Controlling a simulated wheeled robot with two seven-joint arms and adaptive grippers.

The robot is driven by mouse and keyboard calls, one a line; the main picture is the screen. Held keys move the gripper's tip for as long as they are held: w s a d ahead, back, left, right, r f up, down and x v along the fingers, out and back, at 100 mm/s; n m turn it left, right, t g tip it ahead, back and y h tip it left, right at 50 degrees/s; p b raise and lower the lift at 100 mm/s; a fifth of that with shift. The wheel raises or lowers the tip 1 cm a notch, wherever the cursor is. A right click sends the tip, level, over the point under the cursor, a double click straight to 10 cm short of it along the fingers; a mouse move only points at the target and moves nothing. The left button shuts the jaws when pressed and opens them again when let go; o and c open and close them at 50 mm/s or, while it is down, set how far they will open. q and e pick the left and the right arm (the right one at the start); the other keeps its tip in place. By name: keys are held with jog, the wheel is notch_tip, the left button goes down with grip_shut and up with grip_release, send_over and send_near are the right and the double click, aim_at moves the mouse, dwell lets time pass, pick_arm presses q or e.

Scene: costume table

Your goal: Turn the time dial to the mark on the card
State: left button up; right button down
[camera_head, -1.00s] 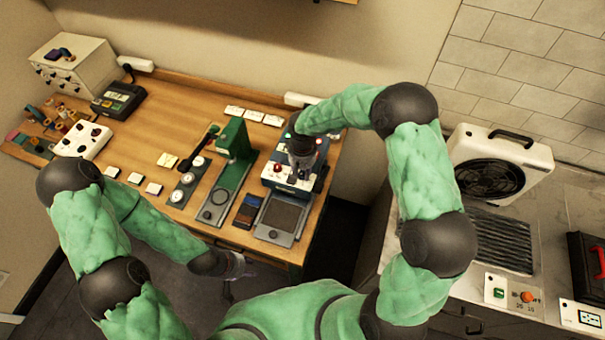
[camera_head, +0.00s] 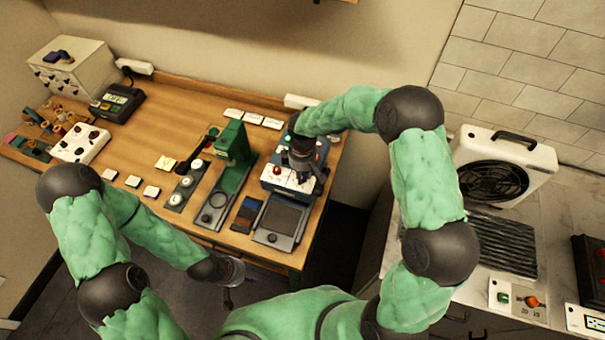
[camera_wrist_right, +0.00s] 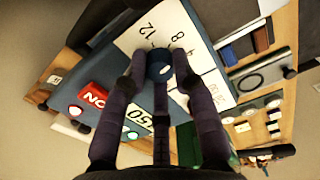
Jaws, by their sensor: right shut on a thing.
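The control box (camera_head: 270,180) is blue with a white face and stands near the right end of the wooden table. In the right wrist view its white face (camera_wrist_right: 143,32) carries the numerals 4, 8 and 12 beside a dark blue dial (camera_wrist_right: 160,68). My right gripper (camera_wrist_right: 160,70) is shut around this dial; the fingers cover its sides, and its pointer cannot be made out. In the head view my right gripper (camera_head: 301,178) is over the box.
A green press (camera_head: 234,145) stands just left of the box. A dark flat plate (camera_head: 280,220) is in front of it. A fan heater (camera_head: 505,165) stands on the right counter. The table's middle is fairly clear.

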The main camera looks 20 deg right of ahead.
jog(key=shift+n, duration=1.2)
jog(key=c, duration=1)
grip_release()
notch_tip(320, 180, up, 12)
